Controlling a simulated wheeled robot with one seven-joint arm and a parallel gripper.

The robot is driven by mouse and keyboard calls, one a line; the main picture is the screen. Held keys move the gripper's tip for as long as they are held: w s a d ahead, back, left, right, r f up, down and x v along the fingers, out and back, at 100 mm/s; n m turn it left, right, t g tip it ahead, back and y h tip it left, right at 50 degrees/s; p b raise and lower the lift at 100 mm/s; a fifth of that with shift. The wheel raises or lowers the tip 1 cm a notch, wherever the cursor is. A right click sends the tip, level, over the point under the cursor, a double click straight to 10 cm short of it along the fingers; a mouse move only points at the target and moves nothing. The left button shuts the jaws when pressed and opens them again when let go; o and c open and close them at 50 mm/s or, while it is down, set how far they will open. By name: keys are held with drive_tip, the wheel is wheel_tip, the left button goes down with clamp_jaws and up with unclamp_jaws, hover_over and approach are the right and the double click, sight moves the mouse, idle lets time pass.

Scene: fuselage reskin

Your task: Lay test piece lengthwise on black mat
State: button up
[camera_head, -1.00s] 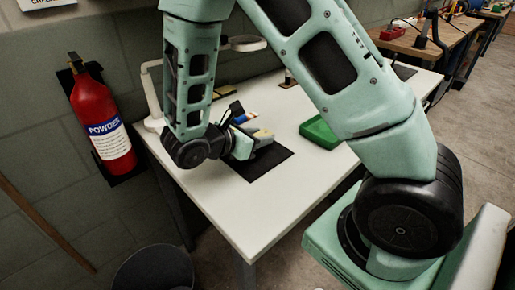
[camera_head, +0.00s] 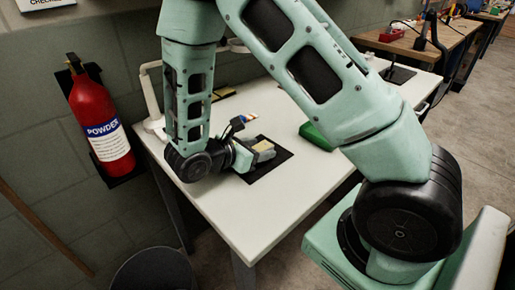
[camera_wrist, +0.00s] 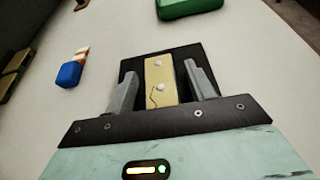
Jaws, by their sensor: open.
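The test piece is a yellow strip (camera_wrist: 159,82) with rivet heads and a dark crack line, seen in the wrist view. It lies over the black mat (camera_wrist: 187,55), its long side pointing away from my gripper (camera_wrist: 162,85). My gripper is open, with one grey finger on each side of the strip and gaps showing. In the head view the strip (camera_head: 263,146) is a small yellow patch at my gripper (camera_head: 257,153), above the mat (camera_head: 277,164). The near end of the strip is hidden by my gripper.
A blue, white and orange item (camera_wrist: 72,73) lies left of the mat. A green tray (camera_head: 316,136) stands beyond the mat. A lamp (camera_head: 152,98) stands at the table's wall side. The white tabletop's front (camera_head: 235,210) is clear.

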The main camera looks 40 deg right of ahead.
drive_tip(key=shift+r, duration=0.3)
drive_tip(key=v, duration=1.1)
drive_tip(key=shift+a+r, duration=0.1)
drive_tip(key=shift+a, duration=0.25)
drive_tip(key=s+a+r+m+y, duration=0.1)
drive_tip(key=s+a+m+y, duration=0.1)
drive_tip(key=s, duration=0.2)
drive_tip(key=s+a+m+g+y, duration=0.1)
drive_tip(key=s+m+y, duration=0.1)
drive_tip(key=s+y, duration=0.1)
drive_tip(key=s+a+r+m+g+y, duration=0.1)
drive_tip(key=s+a+y, duration=0.1)
drive_tip(key=s, duration=0.3)
drive_tip(key=shift+a+r+m+y, duration=0.3)
drive_tip(key=shift+m+y, duration=0.1)
drive_tip(key=shift+y, duration=0.1)
drive_tip(key=s+a+r+m+t+y, duration=0.1)
drive_tip(key=s+a+r+m+y, duration=0.1)
drive_tip(key=s+a+m+y, duration=0.3)
drive_tip(key=shift+s+a+r+t+y, duration=0.2)
drive_tip(key=shift+a+r+t+y, duration=0.1)
drive_tip(key=shift+a+y, duration=0.3)
